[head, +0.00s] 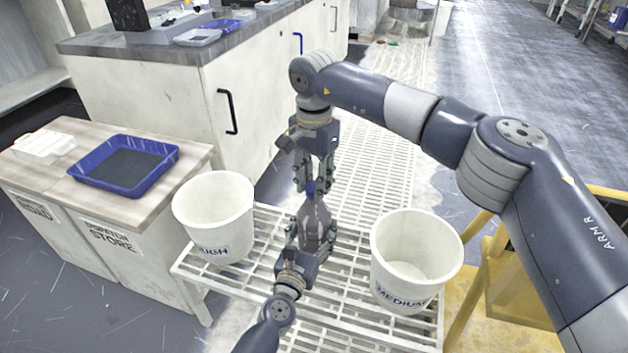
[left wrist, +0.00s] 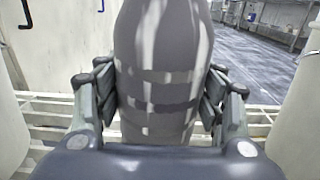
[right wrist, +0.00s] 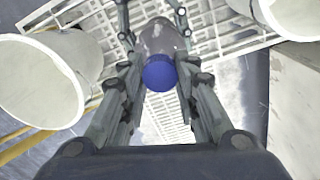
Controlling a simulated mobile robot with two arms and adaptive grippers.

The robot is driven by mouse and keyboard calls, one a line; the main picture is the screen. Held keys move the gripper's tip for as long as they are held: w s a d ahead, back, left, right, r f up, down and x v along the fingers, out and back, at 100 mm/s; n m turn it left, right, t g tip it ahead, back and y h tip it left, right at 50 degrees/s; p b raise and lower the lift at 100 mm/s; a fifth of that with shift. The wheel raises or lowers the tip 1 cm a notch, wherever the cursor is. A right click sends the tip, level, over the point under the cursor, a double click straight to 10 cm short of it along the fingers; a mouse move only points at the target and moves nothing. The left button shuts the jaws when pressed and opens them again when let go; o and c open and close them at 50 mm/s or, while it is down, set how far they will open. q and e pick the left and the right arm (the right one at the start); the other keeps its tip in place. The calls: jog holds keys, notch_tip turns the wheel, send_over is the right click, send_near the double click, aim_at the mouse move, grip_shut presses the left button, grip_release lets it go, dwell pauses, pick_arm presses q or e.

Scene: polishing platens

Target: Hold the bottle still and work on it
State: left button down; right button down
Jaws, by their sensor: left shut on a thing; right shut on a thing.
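A grey, partly see-through bottle (head: 315,222) stands about upright over the white slatted rack, with its blue cap (head: 310,187) on top. My left gripper (head: 312,236) is shut on the bottle's body from the near side. In the left wrist view the bottle (left wrist: 163,70) fills the space between the finger pads. My right gripper (head: 312,180) comes from above and is shut on the blue cap. In the right wrist view the cap (right wrist: 160,74) shows between the fingers; finger contact is hard to see there.
A white bucket marked ROUGH (head: 213,215) stands left of the bottle, and one marked MEDIUM (head: 413,262) stands right, both on the slatted rack (head: 345,330). A blue tray (head: 124,164) lies on a wooden-topped cabinet. A yellow frame (head: 490,290) stands at the right.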

jog(key=n, duration=0.3)
jog(key=shift+n, duration=0.3)
jog(key=shift+r, duration=0.25)
jog(key=shift+r, duration=0.9)
jog(key=shift+r, duration=2)
pick_arm(q)
jog(key=shift+c, duration=1.6)
grip_release()
